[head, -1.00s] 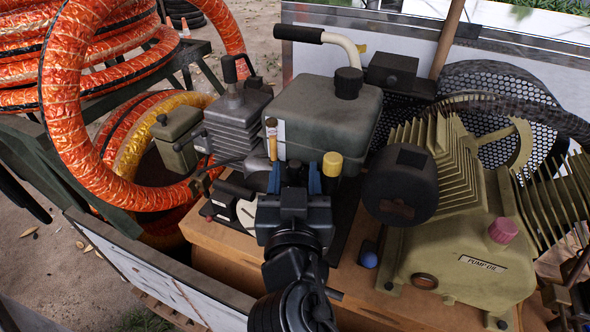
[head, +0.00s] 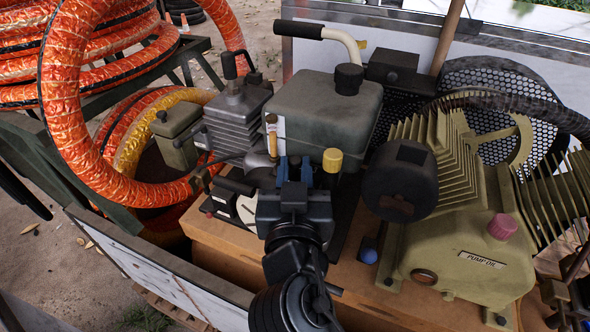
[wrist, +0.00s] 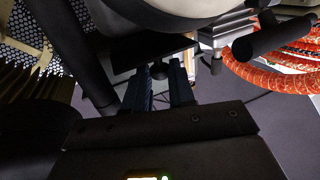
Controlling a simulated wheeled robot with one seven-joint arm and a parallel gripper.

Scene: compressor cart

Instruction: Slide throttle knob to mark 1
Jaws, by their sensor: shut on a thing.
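My gripper (head: 295,164) reaches into the gap at the front of the engine, below the grey-green tank (head: 318,115). In the wrist view its two dark blue fingers (wrist: 160,85) stand a small way apart, closed around a small dark throttle knob (wrist: 158,71). The gripper body hides the knob in the head view. I cannot read any scale or mark 1 in either view.
A yellow-capped post (head: 332,161) stands just right of the fingers and a brass-coloured upright (head: 271,135) just left. A round black canister (head: 400,181) and the olive pump (head: 465,255) are to the right. Orange hoses (head: 60,110) fill the left.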

